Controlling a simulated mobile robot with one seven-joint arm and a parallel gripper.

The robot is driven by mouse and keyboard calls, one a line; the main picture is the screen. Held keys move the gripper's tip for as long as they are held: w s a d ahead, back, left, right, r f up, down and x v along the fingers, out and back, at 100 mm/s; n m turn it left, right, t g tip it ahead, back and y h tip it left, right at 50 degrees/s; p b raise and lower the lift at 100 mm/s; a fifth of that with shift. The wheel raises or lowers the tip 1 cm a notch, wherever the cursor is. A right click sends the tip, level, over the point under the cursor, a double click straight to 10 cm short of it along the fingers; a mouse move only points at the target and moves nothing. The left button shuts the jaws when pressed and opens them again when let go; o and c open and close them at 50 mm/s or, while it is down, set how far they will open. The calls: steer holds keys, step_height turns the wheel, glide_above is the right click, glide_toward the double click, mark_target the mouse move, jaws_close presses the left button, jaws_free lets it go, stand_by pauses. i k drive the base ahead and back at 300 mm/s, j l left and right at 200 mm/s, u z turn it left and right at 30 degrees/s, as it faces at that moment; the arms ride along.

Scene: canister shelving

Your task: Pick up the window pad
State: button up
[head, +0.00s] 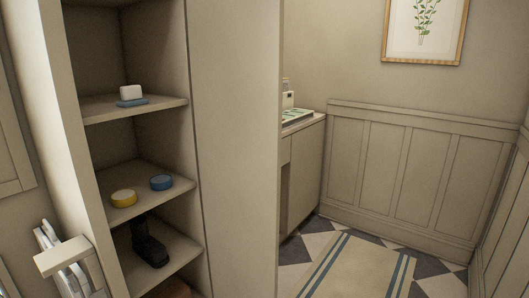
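A small white block on a flat blue base (131,95) sits on the upper open shelf, near its front edge. It looks most like the window pad, though it is too small to be sure. The blue base lies flat on the shelf board and the white part stands on top. Nothing touches it.
The shelf below (174,200) holds a yellow round canister (124,198) and a blue round canister (161,182). A dark boot-shaped object (149,244) stands lower down. A striped rug (352,268) covers open floor at right.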

mark_target(131, 95)
steer(key=u, duration=3.4)
steer(key=k+l+u, duration=0.1)
steer(key=l+u, duration=0.2)
steer(key=l, duration=0.15)
steer(key=k+l+u, duration=0.15)
steer(key=l+u, duration=0.2)
steer(key=k+l+u, duration=0.4)
steer(key=k+l, duration=0.25)
steer(key=k+l+u, duration=0.2)
steer(key=k, duration=0.65)
steer(key=k+z, duration=0.15)
steer(key=k, duration=0.25)
steer(key=k+l+z, duration=0.15)
steer(key=k, duration=0.2)
steer(key=k+l+z, duration=0.55)
steer(key=k+l, duration=0.05)
